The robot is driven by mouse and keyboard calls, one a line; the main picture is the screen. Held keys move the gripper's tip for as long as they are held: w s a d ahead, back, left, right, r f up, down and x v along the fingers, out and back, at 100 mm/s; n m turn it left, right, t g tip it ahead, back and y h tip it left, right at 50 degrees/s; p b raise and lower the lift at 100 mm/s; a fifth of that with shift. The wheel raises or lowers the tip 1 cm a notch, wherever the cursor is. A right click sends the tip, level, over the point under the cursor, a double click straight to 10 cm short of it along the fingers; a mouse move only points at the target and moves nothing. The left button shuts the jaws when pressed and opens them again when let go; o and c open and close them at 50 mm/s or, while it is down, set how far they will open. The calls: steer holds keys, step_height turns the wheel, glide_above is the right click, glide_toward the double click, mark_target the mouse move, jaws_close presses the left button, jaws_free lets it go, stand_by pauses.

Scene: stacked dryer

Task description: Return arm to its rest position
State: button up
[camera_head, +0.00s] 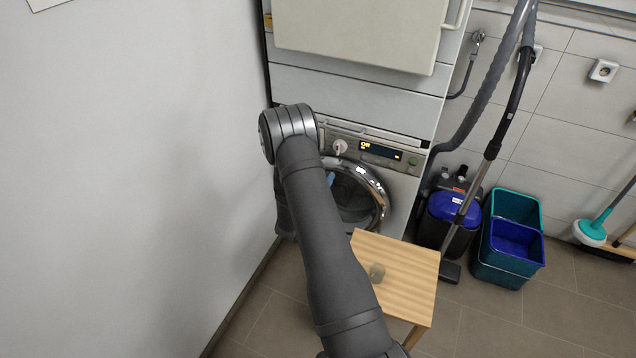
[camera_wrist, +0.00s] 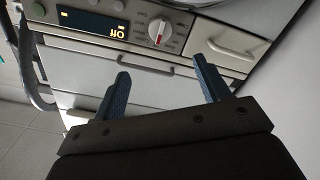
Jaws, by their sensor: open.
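My gripper (camera_wrist: 162,80) is open in the wrist view, its two blue fingers apart with nothing between them. Beyond the fingers is the grey front of a machine, with a round dial (camera_wrist: 159,31) and a lit display (camera_wrist: 95,22) at the top of that view. In the head view my dark arm reaches from the bottom centre up to the lower machine (camera_head: 408,190) and bends there. It covers part of the round door (camera_head: 374,200). A small blue bit shows beside the arm in front of the door, perhaps a fingertip; the rest of the gripper is hidden.
A wooden stool (camera_head: 408,275) stands under my arm, close to the machine. A plain wall (camera_head: 120,180) is at the left.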

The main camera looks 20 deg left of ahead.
mark_target(337, 151)
steer(key=shift+s, duration=0.4)
steer(key=shift+w, duration=0.1)
steer(key=w, duration=1.7)
steer(key=shift+w, duration=0.15)
steer(key=shift+w, duration=0.1)
steer(key=m, duration=0.6)
steer(key=shift+a, duration=0.1)
steer(key=s, duration=1.3)
stand_by(1.3)
steer(key=shift+w, duration=0.15)
